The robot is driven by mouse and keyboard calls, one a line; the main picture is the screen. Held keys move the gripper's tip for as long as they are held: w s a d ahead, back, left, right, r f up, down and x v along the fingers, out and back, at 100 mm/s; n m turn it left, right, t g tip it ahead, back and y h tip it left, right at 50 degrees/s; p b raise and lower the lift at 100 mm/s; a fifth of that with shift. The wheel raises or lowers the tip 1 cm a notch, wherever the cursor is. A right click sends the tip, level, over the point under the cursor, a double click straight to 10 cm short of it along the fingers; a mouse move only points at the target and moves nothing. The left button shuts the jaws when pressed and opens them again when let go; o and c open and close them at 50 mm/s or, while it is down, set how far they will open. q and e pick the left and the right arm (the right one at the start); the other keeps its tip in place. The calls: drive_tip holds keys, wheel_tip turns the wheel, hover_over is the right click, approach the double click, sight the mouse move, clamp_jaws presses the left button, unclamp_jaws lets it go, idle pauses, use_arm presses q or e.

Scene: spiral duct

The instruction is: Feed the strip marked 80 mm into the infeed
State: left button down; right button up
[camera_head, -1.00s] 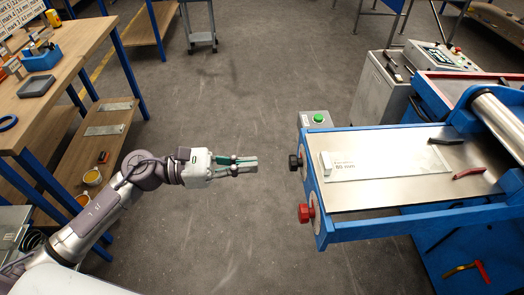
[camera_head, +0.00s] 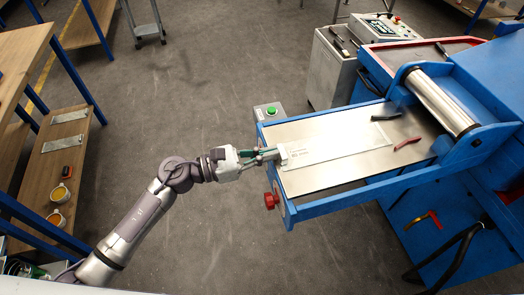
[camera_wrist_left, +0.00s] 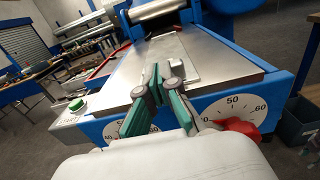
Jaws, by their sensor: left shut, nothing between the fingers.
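The strip marked 80 mm (camera_head: 335,143) is a flat pale metal strip on the blue machine's metal infeed table (camera_head: 310,180). A small light block (camera_head: 282,153) sits at its near end. The strip's far end points towards the big roller (camera_head: 440,101), with bare table between them. My left gripper (camera_head: 271,155) is at the table's near edge, its fingertips close by the block; I cannot tell if they touch it. It is shut with nothing in it. In the left wrist view the fingertips (camera_wrist_left: 161,86) are together in front of the strip (camera_wrist_left: 194,58). My right gripper is not in view.
Black-handled (camera_head: 386,117) and red-handled (camera_head: 407,143) tools lie on the infeed table. A red knob (camera_head: 271,201) sticks out of its near end. A green button box (camera_head: 270,112) stands beside it. A bench shelf (camera_head: 60,150) is at the left, with open floor between.

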sight(294, 153)
use_arm(q)
drive_tip(key=shift+d, duration=0.1)
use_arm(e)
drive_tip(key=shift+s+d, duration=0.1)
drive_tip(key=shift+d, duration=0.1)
use_arm(q)
drive_tip(key=b+x, duration=0.2)
drive_tip(key=x, duration=0.5)
drive_tip(key=shift+f, duration=0.1)
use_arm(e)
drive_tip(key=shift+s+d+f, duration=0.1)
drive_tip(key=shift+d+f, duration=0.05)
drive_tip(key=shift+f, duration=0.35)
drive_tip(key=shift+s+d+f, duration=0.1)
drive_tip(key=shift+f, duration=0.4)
